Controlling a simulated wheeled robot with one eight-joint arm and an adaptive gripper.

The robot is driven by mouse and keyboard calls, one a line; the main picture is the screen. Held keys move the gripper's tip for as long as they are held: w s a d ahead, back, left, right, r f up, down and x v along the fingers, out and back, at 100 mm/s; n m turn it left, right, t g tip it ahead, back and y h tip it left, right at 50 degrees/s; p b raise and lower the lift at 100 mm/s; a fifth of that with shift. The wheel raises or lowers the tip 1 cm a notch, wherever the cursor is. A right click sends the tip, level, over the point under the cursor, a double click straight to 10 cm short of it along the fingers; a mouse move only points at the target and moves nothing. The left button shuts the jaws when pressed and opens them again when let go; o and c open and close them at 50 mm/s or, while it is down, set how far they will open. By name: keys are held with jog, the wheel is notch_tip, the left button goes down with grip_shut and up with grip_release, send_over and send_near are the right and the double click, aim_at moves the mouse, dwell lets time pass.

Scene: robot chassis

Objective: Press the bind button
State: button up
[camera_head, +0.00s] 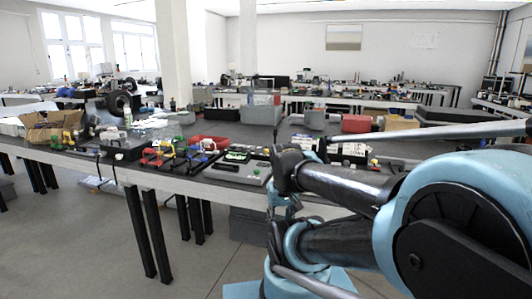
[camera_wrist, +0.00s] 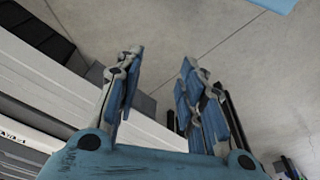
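A grey control box (camera_head: 240,167) with green and dark parts on its top sits at the front edge of the long workbench in the head view. A small green button-like spot (camera_head: 257,172) shows at its right side. No label can be read, so I cannot tell which part is the bind button. My gripper (camera_wrist: 162,60) shows in the wrist view with its two blue-padded fingers apart and nothing between them. It points toward the floor, away from the box. In the head view my arm stands to the right of the box and largely hides the gripper.
The grey floor (camera_head: 100,265) in front is open. A pillar (camera_head: 172,50) rises behind.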

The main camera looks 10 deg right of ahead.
grip_shut()
dwell(1.1)
